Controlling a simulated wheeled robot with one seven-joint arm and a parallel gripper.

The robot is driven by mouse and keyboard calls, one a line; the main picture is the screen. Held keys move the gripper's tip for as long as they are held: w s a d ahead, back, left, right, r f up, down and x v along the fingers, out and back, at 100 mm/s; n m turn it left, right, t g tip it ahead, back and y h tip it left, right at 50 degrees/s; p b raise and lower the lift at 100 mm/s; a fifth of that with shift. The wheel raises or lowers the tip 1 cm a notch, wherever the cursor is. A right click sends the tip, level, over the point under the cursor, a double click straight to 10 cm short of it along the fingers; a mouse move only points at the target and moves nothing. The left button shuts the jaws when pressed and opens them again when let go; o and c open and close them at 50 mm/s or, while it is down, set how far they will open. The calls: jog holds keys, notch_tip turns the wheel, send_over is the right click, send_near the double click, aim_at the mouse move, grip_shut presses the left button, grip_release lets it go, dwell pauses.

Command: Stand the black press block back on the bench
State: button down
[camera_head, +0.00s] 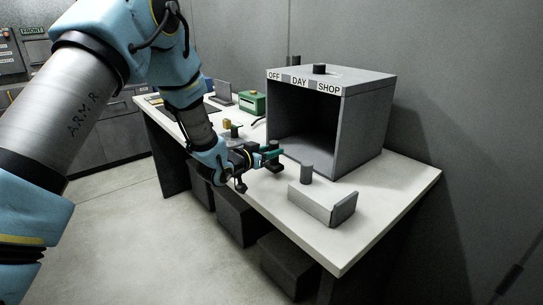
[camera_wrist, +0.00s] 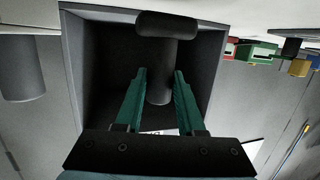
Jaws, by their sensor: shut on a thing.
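The black press block (camera_wrist: 162,80) is between the green fingers of my gripper (camera_wrist: 160,88) in the wrist view. It has a round stem and a wider end, which is at the top of that picture. In the head view my gripper (camera_head: 267,158) is shut on the block (camera_head: 274,166), over the bench (camera_head: 400,183) near its front edge, in front of the box oven. The block looks roughly upright. I cannot tell whether its lower end touches the bench or hangs just above it.
The open grey oven (camera_head: 362,115) stands behind the gripper. A green box (camera_head: 252,103) and small items stand farther left. The bench's right end is clear.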

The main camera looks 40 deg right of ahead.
jog(key=shift+f, duration=1.1)
jog(key=shift+f, duration=0.2)
jog(key=c, duration=0.5)
grip_release()
jog(key=shift+r, duration=0.1)
jog(key=shift+a+r, duration=0.1)
jog(key=b+v, duration=0.3)
jog(key=v, duration=0.8)
jog(key=shift+s+a+r, duration=0.1)
jog(key=shift+a+r, duration=0.05)
jog(key=shift+a, duration=0.25)
